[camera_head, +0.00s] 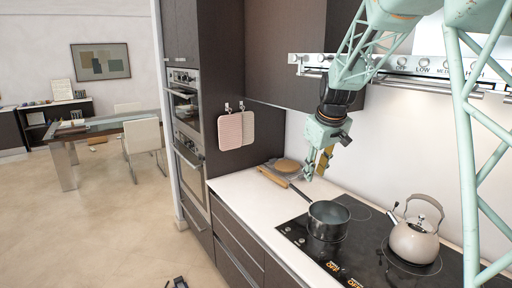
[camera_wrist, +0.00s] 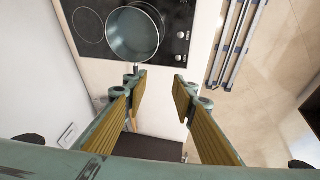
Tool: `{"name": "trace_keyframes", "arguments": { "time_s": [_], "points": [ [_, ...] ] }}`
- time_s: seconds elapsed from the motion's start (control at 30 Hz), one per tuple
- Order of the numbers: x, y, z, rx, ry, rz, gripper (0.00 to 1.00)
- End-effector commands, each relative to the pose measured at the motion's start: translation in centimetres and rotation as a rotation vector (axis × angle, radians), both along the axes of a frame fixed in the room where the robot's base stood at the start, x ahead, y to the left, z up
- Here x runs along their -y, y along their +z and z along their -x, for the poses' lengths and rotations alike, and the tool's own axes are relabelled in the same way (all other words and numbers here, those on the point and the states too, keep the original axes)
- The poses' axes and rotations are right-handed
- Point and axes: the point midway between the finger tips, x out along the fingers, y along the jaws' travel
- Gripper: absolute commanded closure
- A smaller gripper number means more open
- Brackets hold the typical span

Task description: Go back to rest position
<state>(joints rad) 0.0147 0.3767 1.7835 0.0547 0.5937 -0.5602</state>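My gripper (camera_head: 316,170) hangs over the far part of the counter in the head view, below the raised arm. In the wrist view its two fingers with yellow pads (camera_wrist: 160,92) stand well apart. Nothing shows between them, so it is open and empty. The upper oven (camera_head: 186,107) and the lower oven (camera_head: 190,172) are stacked in the dark cabinet, left of my gripper and apart from it. Both oven doors look shut, though they are seen at a steep angle.
A dark pot (camera_head: 328,222) and a beige kettle (camera_head: 414,241) stand on the black cooktop (camera_head: 362,262). The range hood (camera_head: 425,66) is close to my arm. Two potholders (camera_head: 231,131) hang beside the ovens. The floor at left (camera_head: 110,225) is open.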

Motion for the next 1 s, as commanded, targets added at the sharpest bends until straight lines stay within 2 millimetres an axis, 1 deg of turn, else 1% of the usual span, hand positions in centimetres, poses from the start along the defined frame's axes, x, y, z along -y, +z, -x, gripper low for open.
{"name": "trace_keyframes", "arguments": {
  "time_s": [0.03,0.37,0.6,1.0],
  "points": [
    [0.0,0.6,0.8,0.0,-0.003,0.0,0.75],
    [0.0,3.7,6.6,-0.005,-0.04,-0.008,0.75],
    [-0.1,5.8,11.3,-0.01,-0.079,-0.023,0.75],
    [-0.2,8.4,19.3,-0.017,-0.145,-0.048,0.75]
  ]
}}
